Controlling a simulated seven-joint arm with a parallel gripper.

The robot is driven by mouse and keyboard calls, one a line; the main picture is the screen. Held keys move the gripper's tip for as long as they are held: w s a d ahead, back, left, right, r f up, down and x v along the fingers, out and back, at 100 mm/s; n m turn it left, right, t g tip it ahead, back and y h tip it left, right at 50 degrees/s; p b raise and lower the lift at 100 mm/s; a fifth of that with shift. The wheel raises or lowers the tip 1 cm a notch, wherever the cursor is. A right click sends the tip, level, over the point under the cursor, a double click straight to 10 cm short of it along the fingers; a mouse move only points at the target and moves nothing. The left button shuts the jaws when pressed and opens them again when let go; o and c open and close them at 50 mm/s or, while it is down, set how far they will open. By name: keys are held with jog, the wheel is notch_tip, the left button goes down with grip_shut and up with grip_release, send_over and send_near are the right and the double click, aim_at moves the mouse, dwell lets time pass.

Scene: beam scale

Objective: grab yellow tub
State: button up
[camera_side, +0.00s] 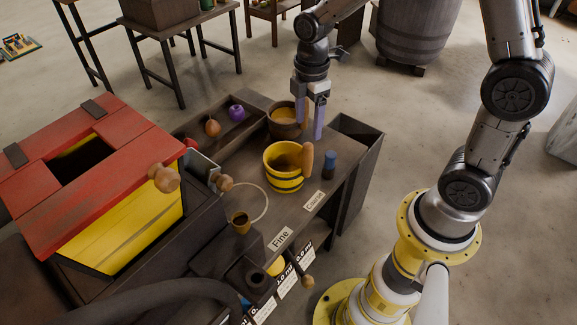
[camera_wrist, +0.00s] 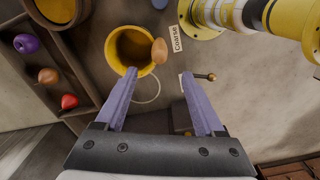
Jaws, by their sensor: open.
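The yellow tub (camera_side: 284,182) has dark bands and an upright wooden handle (camera_side: 307,160) on its right side. It stands on the dark bench. In the wrist view the tub (camera_wrist: 112,52) is seen from above, with brown inside and the handle (camera_wrist: 159,50) at its right. My gripper (camera_side: 309,128), with lavender fingers, is open and empty, pointing down behind and above the tub in the side view. In the wrist view the gripper (camera_wrist: 158,74) has its left fingertip overlapping the tub's near rim; I cannot tell whether they touch.
A brown pot with yellow contents (camera_side: 283,112) stands just behind the tub. A dark tray (camera_side: 190,132) holds small round coloured objects. A blue bottle (camera_side: 329,163) stands right of the handle.

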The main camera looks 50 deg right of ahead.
aim_at(306, 145)
notch_tip(306, 145, down, 11)
jog(key=shift+w, duration=0.1)
grip_shut()
dwell(0.7)
dwell(1.1)
